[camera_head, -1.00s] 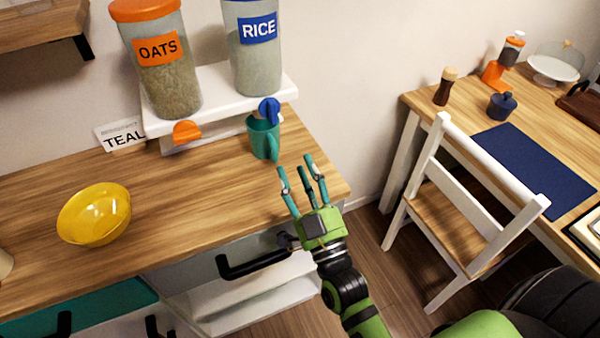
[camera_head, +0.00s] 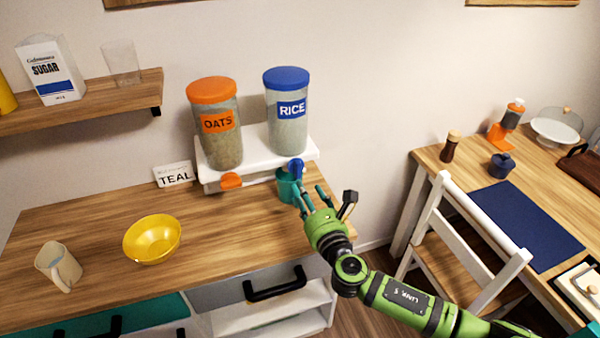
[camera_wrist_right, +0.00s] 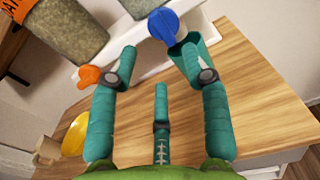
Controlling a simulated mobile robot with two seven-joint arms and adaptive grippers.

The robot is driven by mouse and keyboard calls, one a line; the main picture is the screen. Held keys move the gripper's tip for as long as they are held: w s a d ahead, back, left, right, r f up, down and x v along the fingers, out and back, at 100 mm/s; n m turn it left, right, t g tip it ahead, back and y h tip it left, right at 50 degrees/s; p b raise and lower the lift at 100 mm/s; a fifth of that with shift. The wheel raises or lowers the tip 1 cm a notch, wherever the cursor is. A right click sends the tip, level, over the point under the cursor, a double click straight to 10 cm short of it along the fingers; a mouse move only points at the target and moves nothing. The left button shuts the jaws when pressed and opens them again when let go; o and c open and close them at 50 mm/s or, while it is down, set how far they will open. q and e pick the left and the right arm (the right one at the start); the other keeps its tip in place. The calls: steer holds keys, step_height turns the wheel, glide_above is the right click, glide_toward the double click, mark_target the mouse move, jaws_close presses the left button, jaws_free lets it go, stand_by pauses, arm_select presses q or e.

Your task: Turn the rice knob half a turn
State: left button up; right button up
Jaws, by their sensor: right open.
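The blue rice knob (camera_head: 296,168) sits at the front of the white dispenser stand, below the RICE canister (camera_head: 287,110). In the wrist view the blue knob (camera_wrist_right: 164,24) is at the top, beyond the fingers. A teal cup (camera_head: 285,186) stands on the counter just below the knob, partly hidden by my fingers. My right gripper (camera_head: 312,194) is open, in front of and just right of the cup. In the wrist view its teal fingers (camera_wrist_right: 155,85) are spread with nothing between them. I cannot tell whether a finger touches the cup. My left gripper is not in view.
The orange oats knob (camera_head: 231,181) is left of the cup, under the OATS canister (camera_head: 218,130). A TEAL card (camera_head: 175,176), yellow bowl (camera_head: 152,240) and beige cup (camera_head: 60,266) stand on the counter. A black drawer handle (camera_head: 275,285) sticks out below. A white chair (camera_head: 455,240) stands right.

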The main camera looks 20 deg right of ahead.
mark_target(297, 173)
steer(key=w, duration=0.6)
steer(key=shift+p, duration=0.35)
steer(key=shift+w, duration=0.65)
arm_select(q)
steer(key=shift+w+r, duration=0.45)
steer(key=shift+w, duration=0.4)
arm_select(e)
jaws_close()
